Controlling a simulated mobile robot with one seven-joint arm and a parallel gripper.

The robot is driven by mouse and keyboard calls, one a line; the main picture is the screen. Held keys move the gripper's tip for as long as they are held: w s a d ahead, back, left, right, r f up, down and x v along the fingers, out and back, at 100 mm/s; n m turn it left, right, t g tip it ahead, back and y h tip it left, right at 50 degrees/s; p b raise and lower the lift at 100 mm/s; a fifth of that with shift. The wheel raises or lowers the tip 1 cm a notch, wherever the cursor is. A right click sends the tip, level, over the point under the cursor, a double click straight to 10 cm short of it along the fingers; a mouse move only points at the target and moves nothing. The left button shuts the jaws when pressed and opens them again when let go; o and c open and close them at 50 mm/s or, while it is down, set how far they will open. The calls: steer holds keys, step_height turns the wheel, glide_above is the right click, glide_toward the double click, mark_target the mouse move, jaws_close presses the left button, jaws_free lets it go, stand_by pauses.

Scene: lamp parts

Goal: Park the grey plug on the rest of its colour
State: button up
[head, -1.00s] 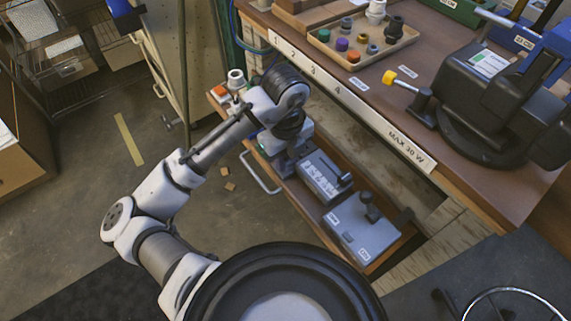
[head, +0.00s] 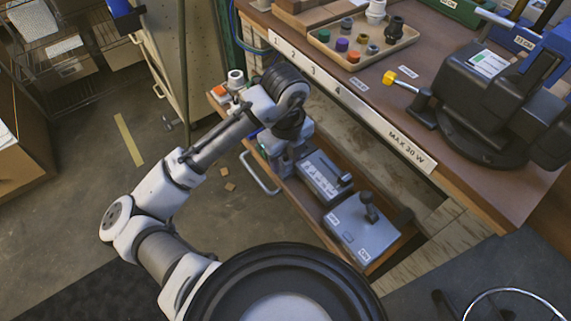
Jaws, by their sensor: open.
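My gripper (head: 281,163) points down into the open drawer (head: 316,225) under the workbench, beside a grey box with a lever (head: 322,178). Its fingertips are small and partly hidden by my wrist, and I see nothing clearly held in them. Several small coloured pieces stand in a tan tray (head: 390,50) on the bench, including a greyish one (head: 346,24), a green one (head: 323,35), a purple one (head: 341,44) and an orange one (head: 353,57). I cannot tell which piece is the grey plug, nor make out a grey rest.
A second grey box with a knob (head: 362,232) sits at the drawer's near end. A white fitting and an orange-red piece (head: 219,90) are at its far end. The bench edge with a "MAX 30 W" strip (head: 408,148) overhangs the drawer. A black machine (head: 490,105) stands at right.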

mark_target(286, 157)
step_height(286, 157, up, 14)
steer(key=p, duration=0.2)
steer(key=shift+f, duration=0.25)
